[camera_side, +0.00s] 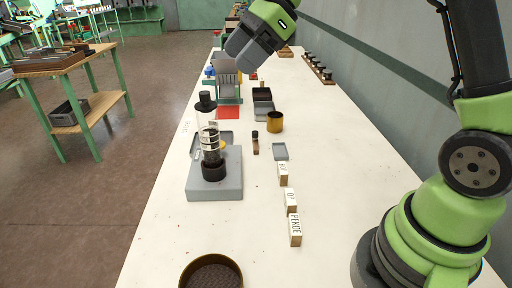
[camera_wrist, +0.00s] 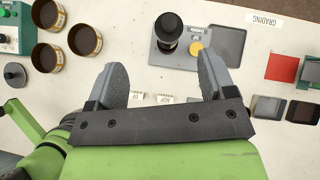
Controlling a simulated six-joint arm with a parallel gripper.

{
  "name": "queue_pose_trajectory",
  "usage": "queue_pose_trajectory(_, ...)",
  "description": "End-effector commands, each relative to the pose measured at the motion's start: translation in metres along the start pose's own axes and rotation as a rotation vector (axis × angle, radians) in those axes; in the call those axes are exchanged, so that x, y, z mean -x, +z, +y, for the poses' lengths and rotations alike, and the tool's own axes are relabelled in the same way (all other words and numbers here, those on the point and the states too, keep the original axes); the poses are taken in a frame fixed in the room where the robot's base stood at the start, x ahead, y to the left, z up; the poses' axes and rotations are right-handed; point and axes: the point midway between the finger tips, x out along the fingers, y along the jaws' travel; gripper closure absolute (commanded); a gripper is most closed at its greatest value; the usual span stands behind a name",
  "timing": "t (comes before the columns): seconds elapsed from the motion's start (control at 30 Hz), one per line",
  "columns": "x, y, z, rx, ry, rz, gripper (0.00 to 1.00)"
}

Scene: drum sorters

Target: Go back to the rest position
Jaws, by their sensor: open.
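My gripper (camera_wrist: 160,78) is open and empty. In the wrist view its two grey fingers stand well apart above the white bench (camera_wrist: 130,35). In the side view my gripper (camera_side: 236,50) hangs high over the far part of the bench, clear of everything on it. A drum sorter with a clear cylinder (camera_side: 209,140) and black cap stands upright on a grey base (camera_side: 215,188). The same sorter shows from above in the wrist view as a black round top (camera_wrist: 168,28), with a yellow button (camera_wrist: 196,48) beside it.
A brass tin (camera_side: 275,122), a small bottle (camera_side: 255,142) and lettered blocks (camera_side: 295,230) stand on the bench. A dark-filled brass bowl (camera_side: 211,272) is at the near edge. Several brass tins (camera_wrist: 85,39) line the wrist view's left. A red square (camera_side: 228,112) lies farther back.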

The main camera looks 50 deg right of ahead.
Motion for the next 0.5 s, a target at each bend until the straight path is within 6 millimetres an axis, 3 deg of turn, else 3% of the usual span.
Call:
queue_pose_trajectory(0.23, 0.044, 0.015, 0.080, 0.610, -0.037, 0.162, 0.23)
queue_pose_trajectory(0.5, 0.079, -0.011, 0.167, 1.350, -0.044, 0.370, 0.23)
